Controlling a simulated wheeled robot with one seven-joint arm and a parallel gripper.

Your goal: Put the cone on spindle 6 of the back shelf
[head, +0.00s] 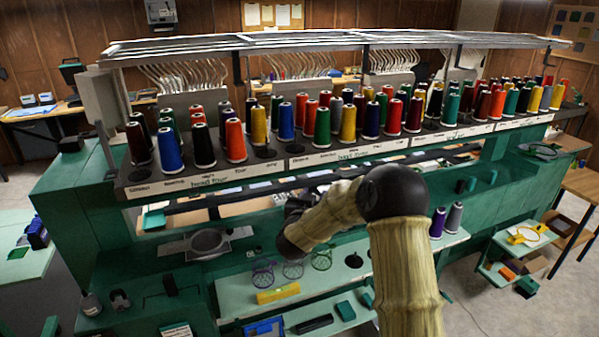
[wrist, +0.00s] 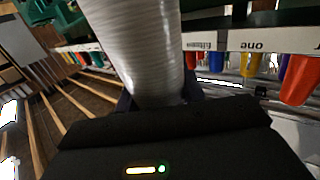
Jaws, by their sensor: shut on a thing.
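My gripper (wrist: 158,98) is shut on a pale, ribbed thread cone (wrist: 137,45), which fills the upper middle of the wrist view. In the head view my arm hides the gripper and the cone. The long dark thread shelf (head: 330,157) runs across the machine and carries rows of coloured cones, with white label strips along its front edge. An empty round seat (head: 265,153) shows in its front row between the orange and blue cones. I cannot tell which spindle is number 6. In the wrist view a label strip (wrist: 225,40) appears upside down to the right of the held cone.
A metal rack (head: 340,42) with curved guide tubes overhangs the cones. A lower pale green shelf (head: 240,302) holds wire baskets, a yellow block and small boxes. Purple and grey cones (head: 446,222) stand right of my arm. A wooden table (head: 580,185) stands at the right.

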